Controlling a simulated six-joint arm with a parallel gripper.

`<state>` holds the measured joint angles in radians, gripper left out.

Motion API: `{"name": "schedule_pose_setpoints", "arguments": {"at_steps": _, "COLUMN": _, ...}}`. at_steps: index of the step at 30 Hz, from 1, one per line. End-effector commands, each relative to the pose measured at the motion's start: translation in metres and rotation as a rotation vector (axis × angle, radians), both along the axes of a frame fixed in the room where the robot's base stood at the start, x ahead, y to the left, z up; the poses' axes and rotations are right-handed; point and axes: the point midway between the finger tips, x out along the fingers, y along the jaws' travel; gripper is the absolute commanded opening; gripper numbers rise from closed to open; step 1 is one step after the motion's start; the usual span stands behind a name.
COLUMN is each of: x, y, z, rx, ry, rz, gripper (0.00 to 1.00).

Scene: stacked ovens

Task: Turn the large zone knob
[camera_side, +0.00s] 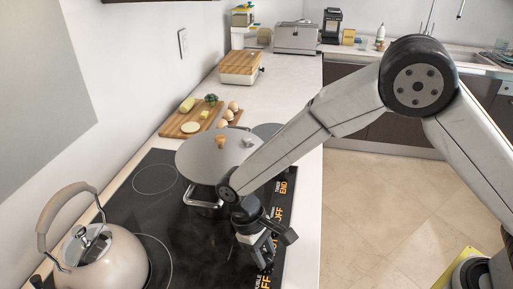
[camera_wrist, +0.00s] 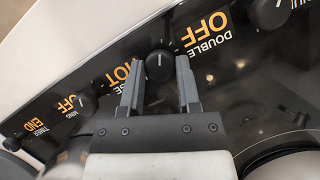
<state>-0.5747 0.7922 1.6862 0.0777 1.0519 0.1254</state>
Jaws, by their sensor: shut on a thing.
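My gripper (camera_side: 266,260) reaches down to the cooktop's front control strip in the side view. In the wrist view my gripper (camera_wrist: 158,72) has its two grey fingers on either side of a round black knob (camera_wrist: 159,65) with a white mark line, shut on it. Other black knobs sit along the strip, one at the upper right (camera_wrist: 270,12) and one at the left (camera_wrist: 85,103), each by orange OFF lettering. The zone names are only partly legible, so I cannot tell which zone the held knob serves. The gripper hides the knob in the side view.
A lidded pot (camera_side: 212,165) stands on the black cooktop (camera_side: 125,200), close behind my wrist. A kettle (camera_side: 100,258) stands at the lower left. A cutting board with food (camera_side: 190,125) lies on the counter behind. Open floor (camera_side: 375,200) is to the right.

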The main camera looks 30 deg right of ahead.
Motion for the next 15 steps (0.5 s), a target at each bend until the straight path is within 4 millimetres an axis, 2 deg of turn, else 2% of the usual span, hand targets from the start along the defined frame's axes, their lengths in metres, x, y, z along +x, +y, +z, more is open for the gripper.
{"name": "schedule_pose_setpoints", "arguments": {"at_steps": 12, "x": 0.0, "y": 0.0, "z": 0.0003, "rx": 0.0, "ry": 0.0, "rz": 0.013, "gripper": 0.0}}
{"name": "schedule_pose_setpoints", "arguments": {"at_steps": 13, "x": 0.0, "y": 0.0, "z": 0.0003, "rx": 0.0, "ry": 0.0, "rz": 0.013, "gripper": 0.48}}
{"name": "schedule_pose_setpoints", "arguments": {"at_steps": 15, "x": 0.0, "y": 0.0, "z": 0.0003, "rx": 0.0, "ry": 0.0, "rz": 0.013, "gripper": 0.71}}
